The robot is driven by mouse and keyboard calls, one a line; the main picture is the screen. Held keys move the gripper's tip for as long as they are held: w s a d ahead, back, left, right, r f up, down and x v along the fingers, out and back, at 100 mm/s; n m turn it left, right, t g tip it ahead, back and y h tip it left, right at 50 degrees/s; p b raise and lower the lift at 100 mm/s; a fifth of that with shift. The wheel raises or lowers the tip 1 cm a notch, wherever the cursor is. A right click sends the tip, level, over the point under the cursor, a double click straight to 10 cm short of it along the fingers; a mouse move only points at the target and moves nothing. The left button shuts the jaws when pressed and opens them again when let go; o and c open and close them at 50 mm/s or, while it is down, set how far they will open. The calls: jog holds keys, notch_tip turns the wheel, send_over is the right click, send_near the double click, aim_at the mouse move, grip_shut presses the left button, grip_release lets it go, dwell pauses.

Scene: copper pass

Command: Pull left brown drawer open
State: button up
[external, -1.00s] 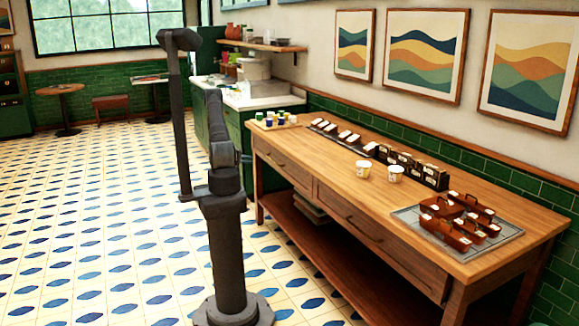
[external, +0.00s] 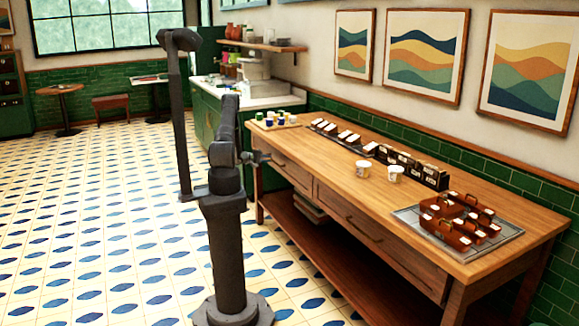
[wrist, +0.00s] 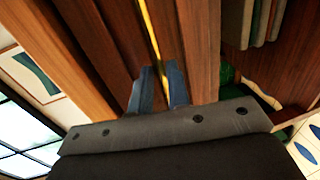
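The left brown drawer (external: 296,176) is in the front of the wooden table, flush with it and closed. In the wrist view its brown front (wrist: 112,38) is close up, with a thin yellow bar handle (wrist: 151,28) running along it. My gripper (external: 264,157) is at the left drawer's front, by the handle. In the wrist view its two bluish fingers (wrist: 158,80) are apart, one on each side of the handle, with a gap between them. Whether they touch the handle cannot be told.
The right drawer (external: 375,236) is closed. The tabletop (external: 345,192) carries two white cups (external: 379,172), a row of dark boxes (external: 405,165) and a tray (external: 407,215) with brown cases. A lower shelf (external: 325,238) lies under the drawers. The floor in front is clear.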

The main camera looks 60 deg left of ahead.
jog(key=shift+x, duration=1.05)
grip_shut()
jog(key=shift+s, duration=0.15)
jog(key=f+v, duration=0.2)
jog(key=v, duration=1)
jog(key=s+f+v, duration=0.1)
jog(key=f+v, duration=0.2)
jog(key=v, duration=0.9)
jog(key=f+v, duration=0.2)
jog(key=v, duration=1.1)
jog(key=shift+s+f, duration=0.35)
jog(key=shift+s, duration=0.1)
grip_release()
